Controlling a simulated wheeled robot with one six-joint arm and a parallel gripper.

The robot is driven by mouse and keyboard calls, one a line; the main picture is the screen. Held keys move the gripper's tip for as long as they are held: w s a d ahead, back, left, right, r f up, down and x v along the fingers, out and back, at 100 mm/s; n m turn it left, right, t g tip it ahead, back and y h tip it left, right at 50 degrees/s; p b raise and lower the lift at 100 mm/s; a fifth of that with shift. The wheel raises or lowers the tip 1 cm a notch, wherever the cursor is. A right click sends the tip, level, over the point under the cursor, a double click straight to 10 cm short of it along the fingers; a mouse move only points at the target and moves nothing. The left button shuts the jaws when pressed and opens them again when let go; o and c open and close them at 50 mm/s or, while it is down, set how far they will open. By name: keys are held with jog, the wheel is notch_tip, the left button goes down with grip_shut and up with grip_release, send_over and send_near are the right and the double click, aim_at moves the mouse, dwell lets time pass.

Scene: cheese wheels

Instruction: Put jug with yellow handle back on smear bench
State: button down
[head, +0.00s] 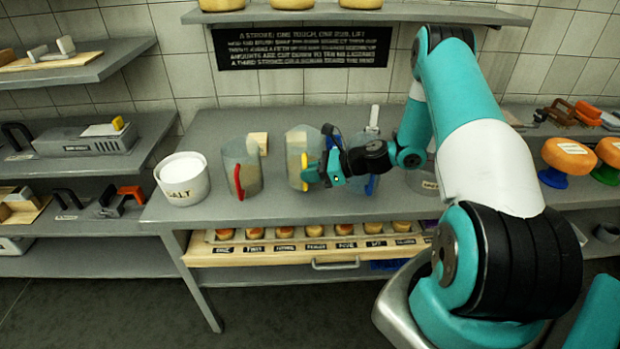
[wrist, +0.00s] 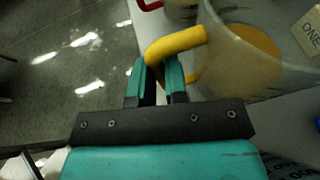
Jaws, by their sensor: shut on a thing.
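The clear jug with the yellow handle (head: 296,148) is at the middle of the grey bench (head: 215,212), with yellowish contents low in it. My gripper (head: 322,172) is at its front right, shut on the yellow handle.
A jug with a red handle (head: 241,167) stands to the left, beside a white salt tub (head: 183,179). A jug with a blue handle (head: 371,186) is partly hidden behind my gripper on the right. A tray of small cheeses (head: 290,255) sits below the benchtop.

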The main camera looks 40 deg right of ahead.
jog(key=shift+f, duration=1.2)
jog(key=shift+f, duration=0.1)
jog(key=shift+f, duration=0.15)
jog(key=c, duration=1.1)
grip_release()
jog(key=shift+c, duration=0.2)
